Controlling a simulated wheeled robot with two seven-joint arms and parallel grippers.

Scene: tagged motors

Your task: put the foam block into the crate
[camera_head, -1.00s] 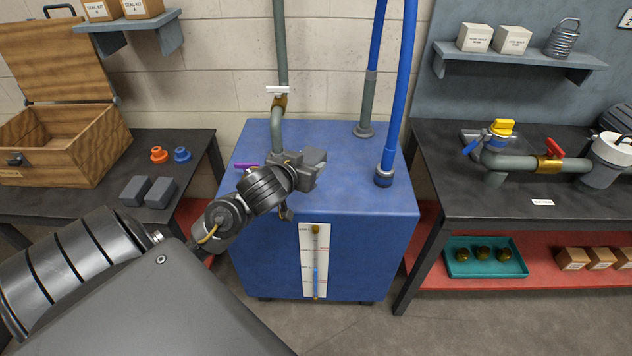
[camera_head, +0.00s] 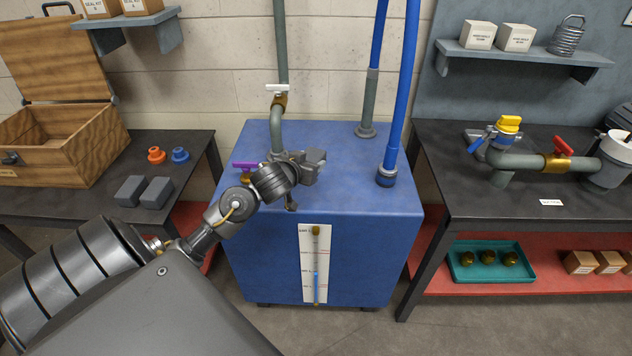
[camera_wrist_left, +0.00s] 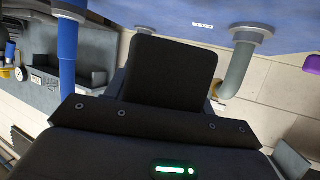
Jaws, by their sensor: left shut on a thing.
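My left gripper (camera_head: 302,166) is shut on a dark grey foam block (camera_head: 316,157). It holds the block in front of the pipe, over the blue tank. In the left wrist view the block (camera_wrist_left: 172,72) fills the middle and looks nearly black. The fingertips are hard to make out there. The crate appears to be the open wooden box (camera_head: 60,160) on the left bench, its lid raised at the back. Its inside is only partly visible. My right gripper is not in view.
The blue tank (camera_head: 360,240) has a grey pipe (camera_head: 279,60) with a purple-handled valve (camera_head: 244,166) beside my gripper, and blue hoses (camera_head: 400,90). Two grey blocks (camera_head: 156,193), an orange fitting (camera_head: 156,155) and a blue fitting (camera_head: 180,154) lie on the left bench (camera_head: 195,180).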

